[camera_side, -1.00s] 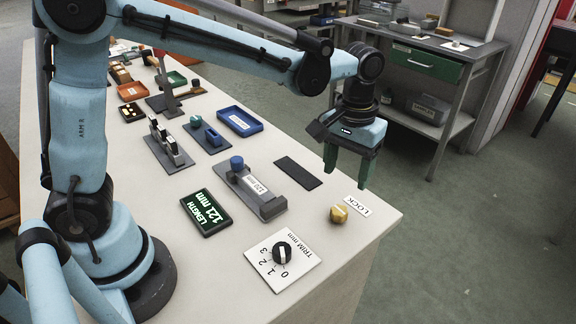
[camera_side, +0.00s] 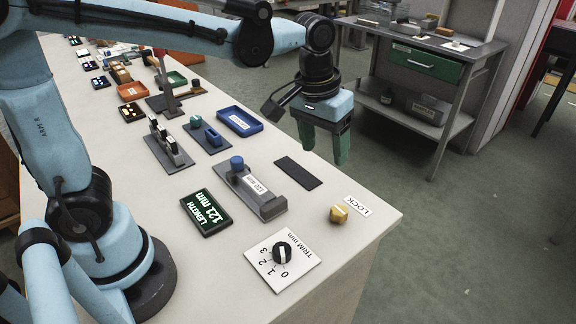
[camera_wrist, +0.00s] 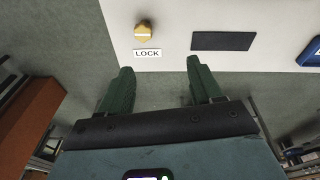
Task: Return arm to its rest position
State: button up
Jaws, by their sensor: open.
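My gripper (camera_side: 325,155) is open and empty. Its green fingers point down, raised above and beyond the far edge of the bench in the side view. In the wrist view the two fingers of my gripper (camera_wrist: 160,78) are apart with nothing between them. A yellow lock knob (camera_side: 338,214) sits on the bench beside a white LOCK label (camera_side: 358,206). The knob also shows in the wrist view (camera_wrist: 143,31). A black flat pad (camera_side: 298,173) lies on the bench on the near side of my gripper.
The white bench (camera_side: 340,260) carries a trim dial (camera_side: 283,252), a green LENGTH display reading 121 mm (camera_side: 206,212), a grey gauge block (camera_side: 255,192) and a blue tray (camera_side: 240,122). A grey shelf unit (camera_side: 420,110) stands behind. Bare floor lies between.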

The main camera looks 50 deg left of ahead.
jog(key=s+a+f+m+t, duration=0.1)
jog(key=s+a+t, duration=0.4)
jog(key=s+a, duration=0.3)
jog(key=shift+s+f+m, duration=0.15)
jog(key=shift+f+m, duration=0.1)
jog(key=shift+m, duration=0.15)
